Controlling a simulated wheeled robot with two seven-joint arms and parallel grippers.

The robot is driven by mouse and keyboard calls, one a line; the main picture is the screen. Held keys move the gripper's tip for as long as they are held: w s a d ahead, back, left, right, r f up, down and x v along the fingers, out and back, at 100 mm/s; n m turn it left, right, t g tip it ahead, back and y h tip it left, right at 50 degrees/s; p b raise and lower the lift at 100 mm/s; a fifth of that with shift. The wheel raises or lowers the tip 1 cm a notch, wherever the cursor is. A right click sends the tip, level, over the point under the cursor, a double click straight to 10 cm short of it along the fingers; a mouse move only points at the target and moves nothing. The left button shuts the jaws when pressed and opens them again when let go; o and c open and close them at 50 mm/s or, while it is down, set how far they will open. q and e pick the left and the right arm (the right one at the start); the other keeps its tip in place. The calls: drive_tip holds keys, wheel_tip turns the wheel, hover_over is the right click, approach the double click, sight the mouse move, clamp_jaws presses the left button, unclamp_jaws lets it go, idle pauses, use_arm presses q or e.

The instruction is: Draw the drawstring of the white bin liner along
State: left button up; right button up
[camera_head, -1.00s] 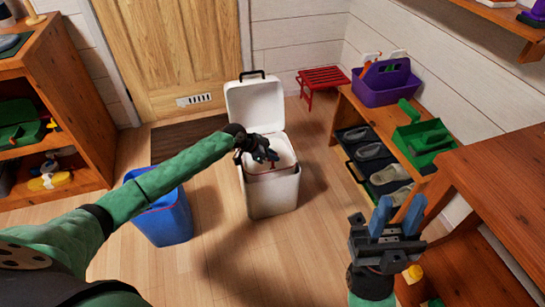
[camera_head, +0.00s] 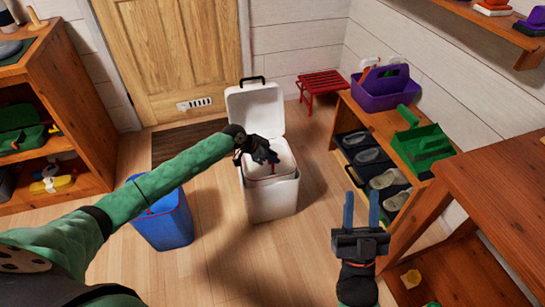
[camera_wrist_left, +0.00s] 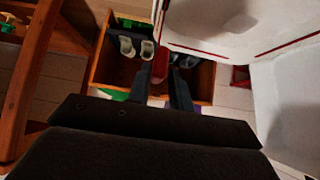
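The white bin (camera_head: 270,205) stands on the floor with its lid (camera_head: 256,106) tipped open. The white bin liner (camera_head: 284,160) lines its mouth; its red-edged rim also shows in the left wrist view (camera_wrist_left: 215,40). My left gripper (camera_head: 268,158) is over the bin mouth. In the left wrist view a red piece of drawstring (camera_wrist_left: 160,65) sits between the left fingertips (camera_wrist_left: 161,78), which close on both its sides. My right gripper (camera_head: 361,208) is open and empty, its blue fingers apart, right of the bin above the floor.
A blue bin (camera_head: 165,218) stands left of the white bin, under my left arm. A wooden bench (camera_head: 372,118) with shoes, a purple caddy (camera_head: 382,90) and a green caddy (camera_head: 422,143) is at right. A red stool (camera_head: 321,80) stands behind. Floor in front is clear.

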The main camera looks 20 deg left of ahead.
use_arm(q)
drive_tip(key=shift+o, duration=1)
use_arm(e)
drive_tip(key=shift+r, duration=0.1)
